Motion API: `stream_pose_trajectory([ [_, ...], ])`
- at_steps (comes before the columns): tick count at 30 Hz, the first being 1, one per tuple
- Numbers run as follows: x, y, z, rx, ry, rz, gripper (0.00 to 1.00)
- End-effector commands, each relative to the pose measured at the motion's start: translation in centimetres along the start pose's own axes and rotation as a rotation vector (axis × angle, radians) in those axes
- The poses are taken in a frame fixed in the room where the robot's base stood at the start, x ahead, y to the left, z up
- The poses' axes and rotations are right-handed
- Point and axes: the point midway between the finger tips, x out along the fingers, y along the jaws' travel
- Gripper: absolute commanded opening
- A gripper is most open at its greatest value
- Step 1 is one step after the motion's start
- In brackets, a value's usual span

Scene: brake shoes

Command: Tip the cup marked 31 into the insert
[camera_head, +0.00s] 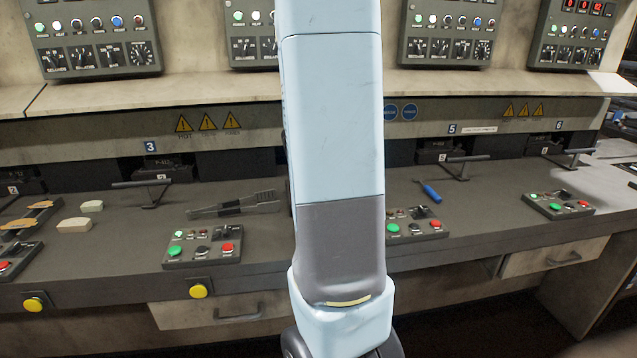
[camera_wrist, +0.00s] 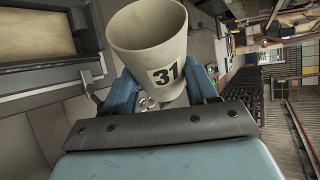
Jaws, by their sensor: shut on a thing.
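The cup marked 31 (camera_wrist: 148,42) is a pale beige tapered cup with a black number label, at the top centre of the wrist view. My gripper (camera_wrist: 165,88) is shut on it, with a blue finger on each side of its lower part. The cup's open mouth shows at the top, and its inside looks empty from here, though the bottom is hidden. In the head view my arm blocks the middle, and neither the cup nor the gripper shows. I cannot make out the insert for certain in either view.
A grey bench (camera_head: 120,260) runs across the head view with button boxes (camera_head: 202,247), a brush (camera_head: 235,204), a blue-handled screwdriver (camera_head: 431,192) and pale blocks (camera_head: 74,225). Control panels (camera_head: 95,38) stand above. A dark-framed tray-like opening (camera_wrist: 40,35) lies left of the cup.

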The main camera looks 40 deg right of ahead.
Motion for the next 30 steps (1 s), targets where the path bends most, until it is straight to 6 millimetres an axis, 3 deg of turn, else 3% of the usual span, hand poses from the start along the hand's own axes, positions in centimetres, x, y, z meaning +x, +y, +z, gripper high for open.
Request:
stream_pose_trajectory([
  [30,-0.20,0.94,1.06,-0.110,0.024,-0.092,0.23],
])
